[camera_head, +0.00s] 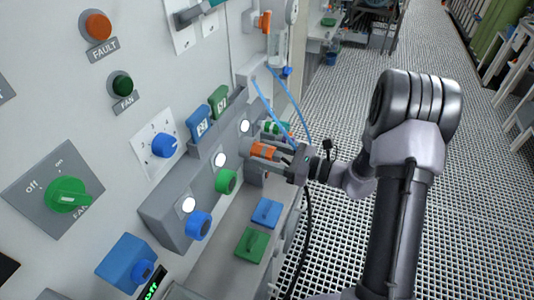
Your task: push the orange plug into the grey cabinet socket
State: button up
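The orange plug (261,149) is at the right part of a grey block on the cabinet front, lying about level with its nose toward the block. My gripper (280,156) comes in from the right, with its fingers around the back of the plug and apparently shut on it. The grey cabinet socket is mostly hidden behind the plug, so I cannot tell how deep the plug sits. A black cable hangs down below my gripper.
A blue knob-like plug (198,225) and a green one (226,181) sit on the same grey block (165,213). A green-and-white piece (275,128) is just behind the orange plug. Blue hoses (272,105) run close to my gripper. A ledge below holds a blue block (266,213) and a green block (251,243).

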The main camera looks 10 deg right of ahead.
jog(key=shift+o, duration=1.1)
jog(key=shift+d, duration=0.1)
jog(key=p+v, duration=0.2)
jog(key=v, duration=1.5)
jog(key=shift+s, duration=0.15)
